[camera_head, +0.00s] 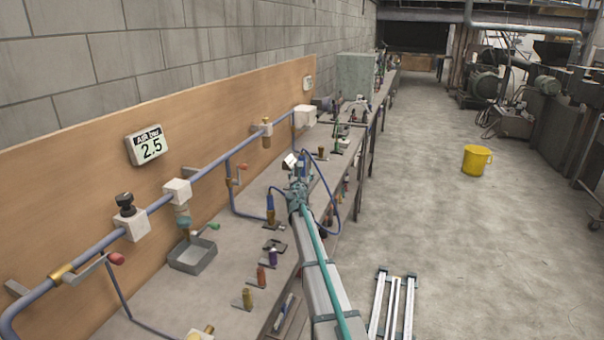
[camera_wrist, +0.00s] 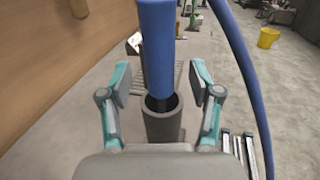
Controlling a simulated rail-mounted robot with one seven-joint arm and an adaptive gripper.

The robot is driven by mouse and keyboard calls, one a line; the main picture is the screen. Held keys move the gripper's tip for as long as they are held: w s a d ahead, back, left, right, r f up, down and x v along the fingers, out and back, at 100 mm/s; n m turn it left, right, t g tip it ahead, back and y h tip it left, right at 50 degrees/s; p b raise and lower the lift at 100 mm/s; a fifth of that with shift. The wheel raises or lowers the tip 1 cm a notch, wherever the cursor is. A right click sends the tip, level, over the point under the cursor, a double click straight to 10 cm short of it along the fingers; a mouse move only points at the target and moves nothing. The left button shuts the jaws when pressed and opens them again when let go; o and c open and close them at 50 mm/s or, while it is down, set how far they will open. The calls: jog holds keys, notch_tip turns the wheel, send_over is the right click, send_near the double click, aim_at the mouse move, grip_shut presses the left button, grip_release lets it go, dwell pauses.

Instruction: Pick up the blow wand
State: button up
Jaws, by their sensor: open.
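The blow wand (camera_wrist: 156,50) is a thick blue cylinder in the wrist view. It stands about upright, its lower end in the mouth of a dark grey cup-like holder (camera_wrist: 163,125). A blue hose (camera_wrist: 238,60) curves down on its right. My gripper (camera_wrist: 162,80) is open, with one pad on each side of the wand and visible gaps between. In the head view my gripper (camera_head: 297,188) is above the bench's right edge; the blue hose (camera_head: 334,190) loops beside it. My arm and gripper hide much of the wand there.
The bench (camera_head: 225,265) carries a grey tray (camera_head: 192,255) and several small coloured fittings. Blue piping and a display reading 2.5 (camera_head: 148,145) are on the wooden backboard. A yellow bucket (camera_head: 476,160) stands on the floor, which is largely clear right of the bench.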

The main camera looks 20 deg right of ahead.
jog(key=x, duration=0.3)
jog(key=shift+w+f, duration=0.1)
grip_shut()
dwell(0.4)
